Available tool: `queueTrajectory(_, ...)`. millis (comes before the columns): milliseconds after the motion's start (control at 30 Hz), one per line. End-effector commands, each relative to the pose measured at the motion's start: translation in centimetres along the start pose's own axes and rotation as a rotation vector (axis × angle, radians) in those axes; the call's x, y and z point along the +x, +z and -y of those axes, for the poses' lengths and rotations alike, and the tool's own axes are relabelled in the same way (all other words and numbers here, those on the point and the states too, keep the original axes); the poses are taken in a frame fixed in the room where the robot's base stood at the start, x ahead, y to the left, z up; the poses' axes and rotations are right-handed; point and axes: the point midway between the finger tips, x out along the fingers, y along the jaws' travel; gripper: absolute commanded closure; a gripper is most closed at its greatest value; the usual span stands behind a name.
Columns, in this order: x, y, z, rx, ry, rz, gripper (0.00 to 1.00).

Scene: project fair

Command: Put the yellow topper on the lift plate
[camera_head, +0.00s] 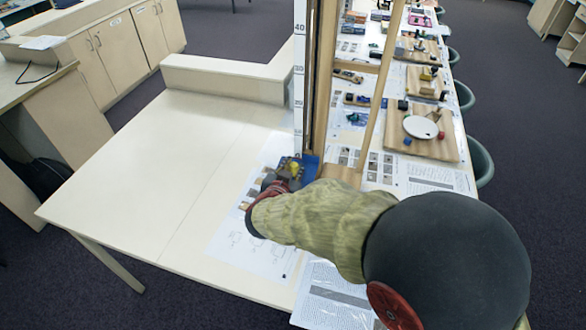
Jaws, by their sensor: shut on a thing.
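My gripper (287,172) is at the end of my arm, low at the foot of the tall wooden post. It is shut on the yellow topper (295,168), a small yellow piece partly hidden by the fingers. A blue plate (311,163), which looks like the lift plate, lies right at the gripper, beside and partly behind the topper. I cannot tell whether the topper touches the plate. My arm hides the area in front of them.
The tall post carries a numbered scale (299,60), with a slanted wooden strut (380,85) to its right. Printed sheets (250,235) lie on the pale table (150,165), whose left part is clear. Behind are boards with small parts and a white disc (420,127).

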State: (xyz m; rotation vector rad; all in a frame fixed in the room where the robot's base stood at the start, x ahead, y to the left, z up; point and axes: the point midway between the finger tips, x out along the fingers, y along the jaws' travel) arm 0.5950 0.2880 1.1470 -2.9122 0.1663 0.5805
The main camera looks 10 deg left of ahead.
Motion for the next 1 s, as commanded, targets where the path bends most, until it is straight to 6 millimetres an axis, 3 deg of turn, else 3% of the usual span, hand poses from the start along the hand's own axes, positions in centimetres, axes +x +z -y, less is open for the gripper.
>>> queueTrajectory(100,0.1,0.3,-0.1,-0.001,0.0,0.001,1.0)
queueTrajectory(133,0.1,0.3,-0.1,-0.001,0.0,0.0,0.79)
queueTrajectory(400,0.1,0.3,0.0,-0.001,0.0,0.0,0.63)
queueTrajectory(767,0.0,0.0,0.0,0.0,0.0,0.0,0.62)
queueTrajectory(1000,-3.4,-0.2,0.1,-0.001,-0.003,0.0,0.62)
